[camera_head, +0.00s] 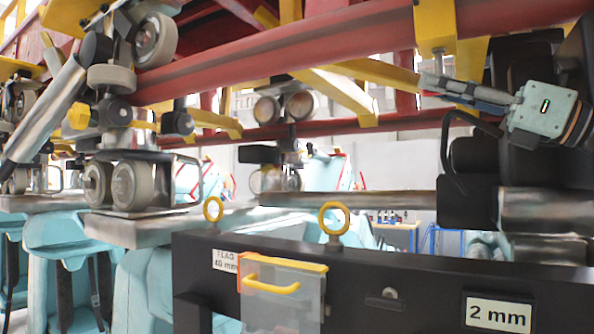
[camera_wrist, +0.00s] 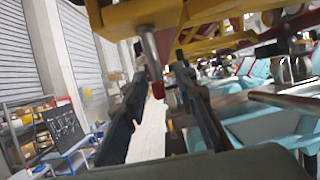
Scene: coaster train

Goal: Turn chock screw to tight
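My gripper (camera_head: 432,84) reaches in from the right in the head view, its fingers pointing left just below a yellow bracket (camera_head: 435,27) on the red rail. A thin grey screw-like shaft (camera_head: 438,62), apparently the chock screw, hangs under this bracket by the fingertips. In the wrist view my gripper (camera_wrist: 160,76) shows two dark fingers spread apart.
A red rail (camera_head: 330,42) with yellow crossties runs overhead. Wheel assemblies (camera_head: 131,185) stand at left. A black beam (camera_head: 360,290) with yellow rings and a "2 mm" label (camera_head: 498,314) lies below. A blue shelf (camera_wrist: 40,125) stands at left in the wrist view.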

